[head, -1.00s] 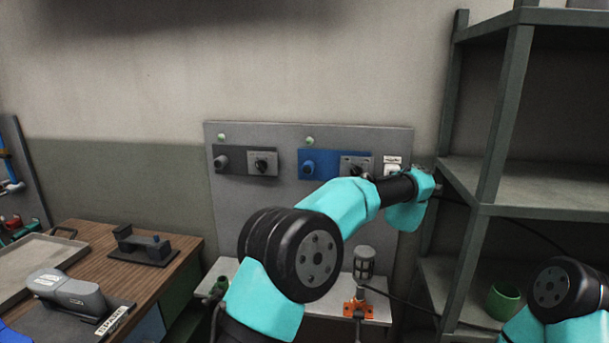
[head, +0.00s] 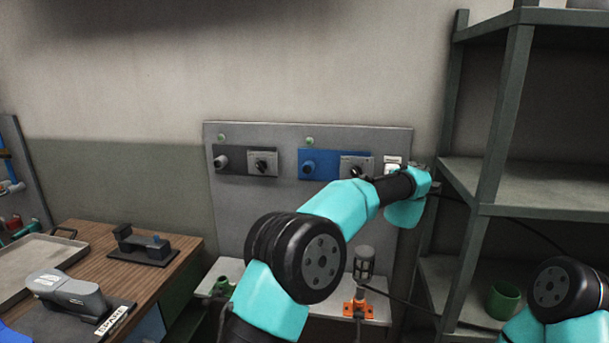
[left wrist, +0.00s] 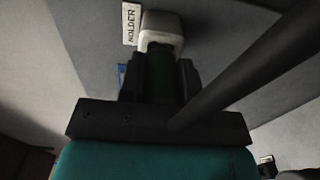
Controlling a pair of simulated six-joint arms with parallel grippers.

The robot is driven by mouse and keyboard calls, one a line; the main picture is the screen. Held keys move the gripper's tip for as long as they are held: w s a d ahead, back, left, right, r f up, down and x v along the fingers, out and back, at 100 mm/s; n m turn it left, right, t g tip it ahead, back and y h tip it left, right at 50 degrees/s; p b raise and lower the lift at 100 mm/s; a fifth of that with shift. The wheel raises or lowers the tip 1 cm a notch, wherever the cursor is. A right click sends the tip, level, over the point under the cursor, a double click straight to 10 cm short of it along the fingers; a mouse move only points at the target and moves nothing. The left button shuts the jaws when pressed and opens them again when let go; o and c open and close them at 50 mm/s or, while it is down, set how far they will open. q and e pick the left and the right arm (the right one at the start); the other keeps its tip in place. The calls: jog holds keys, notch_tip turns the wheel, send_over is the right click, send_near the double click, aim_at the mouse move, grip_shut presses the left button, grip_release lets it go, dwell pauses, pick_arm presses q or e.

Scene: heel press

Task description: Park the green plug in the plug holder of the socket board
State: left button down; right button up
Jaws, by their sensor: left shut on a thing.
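The white plug holder (left wrist: 163,30) is at the right edge of the grey socket board (head: 255,210); in the head view it is the small white box (head: 392,169). A white HOLDER label (left wrist: 131,23) is beside it. My left gripper (left wrist: 160,70) is shut on the plug (left wrist: 160,88), which looks very dark green in shadow. The plug's front end is at the holder's mouth; how far it is inside cannot be seen. In the head view my left gripper (head: 416,170) is beside the board's right edge, and the plug is hidden. My right gripper is out of view.
A black cable (left wrist: 250,70) runs from the gripper area toward the right. A grey shelf rack (head: 500,130) stands close right. The board carries a dark socket panel (head: 233,161) and a blue one (head: 319,165). An orange stand (head: 366,308) is below.

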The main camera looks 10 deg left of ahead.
pick_arm(q)
jog(key=shift+w, duration=0.35)
jog(key=c, duration=0.7)
grip_release()
jog(key=shift+c, duration=0.2)
jog(key=s, duration=1.7)
jog(key=shift+s, duration=0.2)
